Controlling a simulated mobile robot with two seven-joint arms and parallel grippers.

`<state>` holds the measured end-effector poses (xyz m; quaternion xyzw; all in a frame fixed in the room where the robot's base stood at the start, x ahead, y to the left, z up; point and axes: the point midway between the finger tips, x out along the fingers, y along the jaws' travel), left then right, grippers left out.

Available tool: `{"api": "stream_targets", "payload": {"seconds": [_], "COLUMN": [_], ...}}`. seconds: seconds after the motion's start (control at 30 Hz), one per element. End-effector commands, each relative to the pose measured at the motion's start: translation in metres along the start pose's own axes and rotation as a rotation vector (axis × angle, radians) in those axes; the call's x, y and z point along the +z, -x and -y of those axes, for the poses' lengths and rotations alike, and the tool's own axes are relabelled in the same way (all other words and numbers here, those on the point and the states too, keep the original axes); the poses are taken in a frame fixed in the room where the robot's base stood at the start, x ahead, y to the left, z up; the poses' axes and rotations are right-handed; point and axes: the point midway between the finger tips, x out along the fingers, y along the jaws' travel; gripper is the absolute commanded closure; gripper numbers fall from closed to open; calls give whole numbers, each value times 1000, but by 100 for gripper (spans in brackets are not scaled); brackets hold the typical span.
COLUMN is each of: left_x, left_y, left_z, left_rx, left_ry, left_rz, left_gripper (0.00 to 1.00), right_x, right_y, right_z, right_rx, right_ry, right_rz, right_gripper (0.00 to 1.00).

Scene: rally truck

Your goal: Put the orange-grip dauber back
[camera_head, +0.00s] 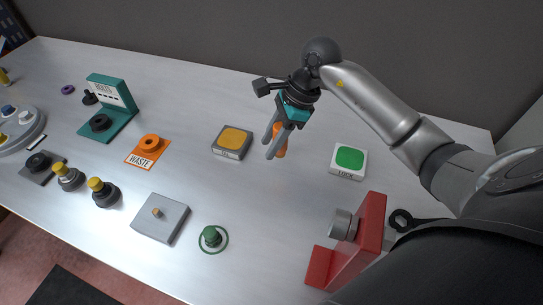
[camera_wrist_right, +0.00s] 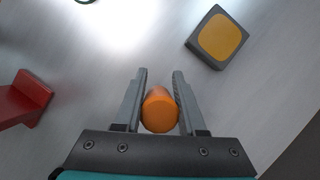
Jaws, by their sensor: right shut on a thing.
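The orange-grip dauber (camera_head: 280,143) is in my right gripper (camera_head: 270,146), above the right-middle of the table. In the right wrist view its rounded orange grip (camera_wrist_right: 160,112) sits between the two grey fingers of that gripper (camera_wrist_right: 160,75), seen end-on. The rest of the dauber is hidden. The fingers are shut on it. Which object on the table is its place I cannot tell. My left gripper is not in view.
A yellow-topped grey block (camera_head: 232,142) stands left of the gripper, and a green LOCK button (camera_head: 348,161) right. An orange WASTE plate (camera_head: 148,152) lies left.

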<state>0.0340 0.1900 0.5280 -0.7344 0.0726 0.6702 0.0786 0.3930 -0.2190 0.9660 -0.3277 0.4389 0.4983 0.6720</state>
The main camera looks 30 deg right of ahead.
Motion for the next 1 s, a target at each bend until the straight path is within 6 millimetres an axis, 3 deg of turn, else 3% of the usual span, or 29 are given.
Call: {"api": "stream_targets", "payload": {"seconds": [0.47,0.83,0.87,1.0], "left_x": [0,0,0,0], "left_y": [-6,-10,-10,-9], "left_z": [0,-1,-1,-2], "left_rx": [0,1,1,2], "left_ry": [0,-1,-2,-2], "left_rz": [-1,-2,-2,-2], "left_gripper": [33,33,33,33], "right_x": [-20,-23,-23,-22], "right_y": [-48,-52,-52,-51], "right_z": [0,0,0,0], "right_rx": [0,-2,-1,-1], "right_ry": [-1,2,1,1], "right_rz": [1,-1,-1,-1], "right_gripper": [100,100,59,44]}}
